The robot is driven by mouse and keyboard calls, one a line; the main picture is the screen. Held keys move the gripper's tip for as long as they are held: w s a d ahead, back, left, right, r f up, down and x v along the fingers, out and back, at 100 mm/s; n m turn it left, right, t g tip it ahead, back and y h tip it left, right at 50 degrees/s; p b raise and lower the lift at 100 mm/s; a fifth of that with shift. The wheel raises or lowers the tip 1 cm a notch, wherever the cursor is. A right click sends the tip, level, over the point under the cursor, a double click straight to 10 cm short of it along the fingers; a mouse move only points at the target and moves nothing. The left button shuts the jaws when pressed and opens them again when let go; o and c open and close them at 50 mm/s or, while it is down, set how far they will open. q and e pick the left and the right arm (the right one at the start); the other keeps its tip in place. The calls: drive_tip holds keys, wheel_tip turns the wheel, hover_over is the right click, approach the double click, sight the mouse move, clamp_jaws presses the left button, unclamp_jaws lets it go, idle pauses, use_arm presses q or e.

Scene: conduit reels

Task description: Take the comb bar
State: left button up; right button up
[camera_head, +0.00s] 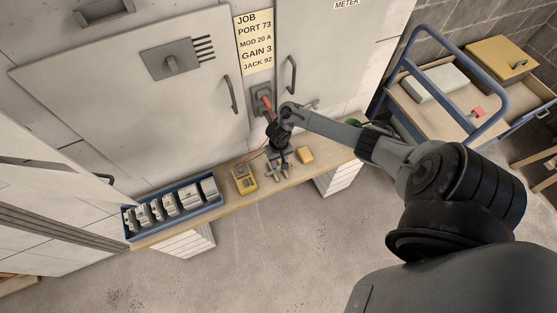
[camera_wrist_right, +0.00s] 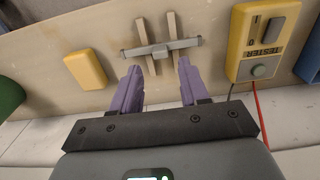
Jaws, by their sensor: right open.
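The comb bar, as I take it, is a grey bar (camera_wrist_right: 160,47) with small end pieces, lying across two wooden supports (camera_wrist_right: 172,28). In the head view the wooden supports (camera_head: 280,172) stand on the narrow bench, and the bar is partly hidden by my gripper. My right gripper (camera_head: 279,160) is over them. In the right wrist view its two purple fingers (camera_wrist_right: 158,66) are spread apart and empty, pointing at the middle of the bar. The fingertips appear close to the bar, but I cannot tell the exact gap. My left gripper is not in view.
The yellow tester (camera_head: 244,178) with red and black leads stands left of the supports, and a small yellow block (camera_head: 305,155) right. A blue tray (camera_head: 130,222) of modules is at the bench's left end. Cabinet doors (camera_head: 130,90) rise behind. A blue-framed cart (camera_head: 403,60) stands right.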

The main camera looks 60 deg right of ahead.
sight(279, 167)
drive_tip(key=shift+f+b, duration=0.8)
drive_tip(key=shift+f, duration=0.15)
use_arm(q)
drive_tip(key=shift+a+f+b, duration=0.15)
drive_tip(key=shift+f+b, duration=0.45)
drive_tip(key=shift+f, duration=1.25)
use_arm(e)
drive_tip(key=shift+f, duration=1.75)
drive_tip(key=shift+c, duration=0.3)
clamp_jaws()
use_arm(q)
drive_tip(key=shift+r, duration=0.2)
use_arm(e)
drive_tip(key=shift+r, duration=0.15)
use_arm(q)
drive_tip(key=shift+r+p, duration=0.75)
drive_tip(key=shift+p, duration=0.2)
use_arm(e)
drive_tip(key=shift+r, duration=0.55)
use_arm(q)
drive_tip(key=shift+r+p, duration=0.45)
use_arm(e)
drive_tip(key=shift+r, duration=0.3)
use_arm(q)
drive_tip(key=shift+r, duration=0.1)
use_arm(e)
drive_tip(key=shift+r, duration=0.1)
